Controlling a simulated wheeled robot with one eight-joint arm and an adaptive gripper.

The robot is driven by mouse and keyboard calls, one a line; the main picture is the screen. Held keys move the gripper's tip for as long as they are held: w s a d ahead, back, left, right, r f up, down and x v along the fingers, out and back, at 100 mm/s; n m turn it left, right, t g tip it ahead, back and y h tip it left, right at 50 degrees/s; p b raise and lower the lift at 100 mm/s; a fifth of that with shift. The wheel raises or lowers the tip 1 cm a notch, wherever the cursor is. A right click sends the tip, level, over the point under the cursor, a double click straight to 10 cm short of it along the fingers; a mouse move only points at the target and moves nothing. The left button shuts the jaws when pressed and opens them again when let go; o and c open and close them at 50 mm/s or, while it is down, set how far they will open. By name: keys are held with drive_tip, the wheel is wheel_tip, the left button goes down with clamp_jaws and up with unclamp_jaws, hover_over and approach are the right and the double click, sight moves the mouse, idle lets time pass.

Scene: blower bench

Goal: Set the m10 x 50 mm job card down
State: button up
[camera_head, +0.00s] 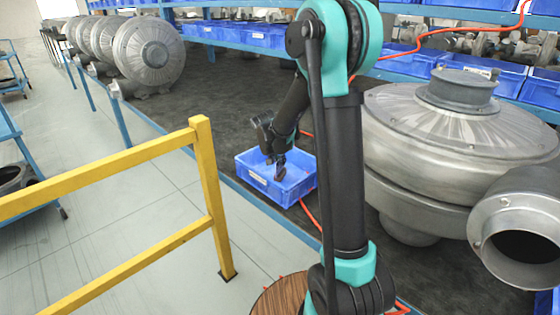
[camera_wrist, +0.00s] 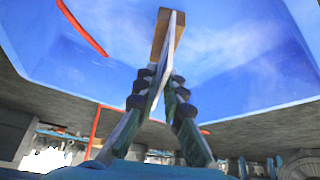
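My gripper (camera_head: 281,170) reaches down into a blue open bin (camera_head: 304,197), with its fingertips inside the rim. In the wrist view my gripper (camera_wrist: 165,45) has its two fingers drawn together at the tips. The blue bin (camera_wrist: 235,65) fills the upper part of the wrist view. I cannot tell whether the card touches the bin floor.
A large grey blower housing (camera_head: 455,130) stands on the dark bench at the right. A yellow rail (camera_head: 205,165) stands at the left. A red hose (camera_head: 309,213) lies by the bin. Shelves of blue bins (camera_head: 412,62) line the back. Dark bench surface left of the bin is clear.

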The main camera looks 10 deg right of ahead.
drive_tip(key=shift+o, duration=1.3)
drive_tip(key=shift+r, duration=0.1)
drive_tip(key=v, duration=1.2)
drive_tip(key=s+d+f, duration=0.1)
drive_tip(key=s, duration=0.2)
drive_tip(key=s+d+f+n, duration=0.1)
drive_tip(key=s+d+f, duration=0.1)
drive_tip(key=s, duration=0.2)
drive_tip(key=s+d+f+n+y, duration=0.1)
drive_tip(key=s+d, duration=0.1)
drive_tip(key=s, duration=0.2)
drive_tip(key=shift+s+d+f+g, duration=0.1)
drive_tip(key=shift+f+g, duration=0.15)
drive_tip(key=shift+g, duration=0.05)
drive_tip(key=s+d+f+n+y, duration=0.1)
drive_tip(key=s+f, duration=0.3)
drive_tip(key=s, duration=0.4)
drive_tip(key=s+f+n+y, duration=0.1)
drive_tip(key=s+f+n, duration=0.2)
drive_tip(key=s, duration=0.5)
drive_tip(key=shift+d+f, duration=0.35)
drive_tip(key=shift+f, duration=0.3)
drive_tip(key=shift+s, duration=0.1)
